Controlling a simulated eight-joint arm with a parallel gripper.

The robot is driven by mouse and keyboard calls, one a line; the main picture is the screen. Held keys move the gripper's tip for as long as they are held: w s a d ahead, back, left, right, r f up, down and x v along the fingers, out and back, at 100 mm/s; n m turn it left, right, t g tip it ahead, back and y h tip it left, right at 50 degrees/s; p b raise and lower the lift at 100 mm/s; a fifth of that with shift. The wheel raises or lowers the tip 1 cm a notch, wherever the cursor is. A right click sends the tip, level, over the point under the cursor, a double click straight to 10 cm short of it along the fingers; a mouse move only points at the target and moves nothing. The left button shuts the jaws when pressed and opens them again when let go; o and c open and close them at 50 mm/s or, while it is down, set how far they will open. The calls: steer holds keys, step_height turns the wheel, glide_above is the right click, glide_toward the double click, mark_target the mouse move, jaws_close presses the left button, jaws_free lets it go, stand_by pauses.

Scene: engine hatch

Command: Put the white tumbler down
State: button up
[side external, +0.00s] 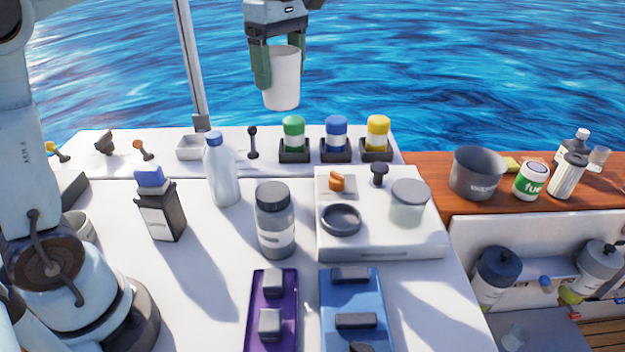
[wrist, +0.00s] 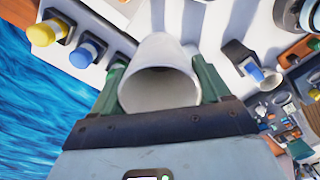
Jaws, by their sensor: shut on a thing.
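The white tumbler (side external: 284,80) is upright in my gripper (side external: 277,68), held in the air above the far edge of the white work surface (side external: 190,285) in the side external view. The green fingers are shut on its sides. In the wrist view the tumbler (wrist: 160,80) shows its open mouth towards the camera, and it looks empty. It sits between the two fingers of my gripper (wrist: 160,88). Nothing touches its base in the side external view.
Green (side external: 293,134), blue (side external: 336,134) and yellow (side external: 377,134) capped containers stand in dark holders at the back. A clear bottle (side external: 221,170), a dark-lidded jar (side external: 275,220) and a raised white panel (side external: 400,240) occupy the middle. Bare surface lies at front left.

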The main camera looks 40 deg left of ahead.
steer(key=s+d+m, duration=0.1)
steer(key=d+m, duration=0.5)
steer(key=d, duration=1.8)
steer(key=s+d+f+m, duration=0.1)
steer(key=s+d+m, duration=0.1)
steer(key=s+d, duration=0.55)
steer(key=s+d+f+m, duration=0.15)
steer(key=s+d, duration=0.35)
steer(key=d, duration=0.6)
step_height(320, 180, down, 10)
steer(key=shift+m, duration=0.25)
steer(key=shift+w+a+f, duration=0.65)
steer(key=shift+w+f, duration=1.2)
steer(key=shift+w, duration=0.15)
steer(key=shift+w+a+f, duration=0.65)
steer(key=shift+w+f, duration=1.15)
steer(key=shift+w, duration=0.15)
steer(key=shift+w+a+f, duration=0.65)
steer(key=shift+w+f, duration=1.2)
steer(key=shift+w, duration=0.15)
steer(key=shift+f, duration=0.1)
steer(key=o, duration=1)
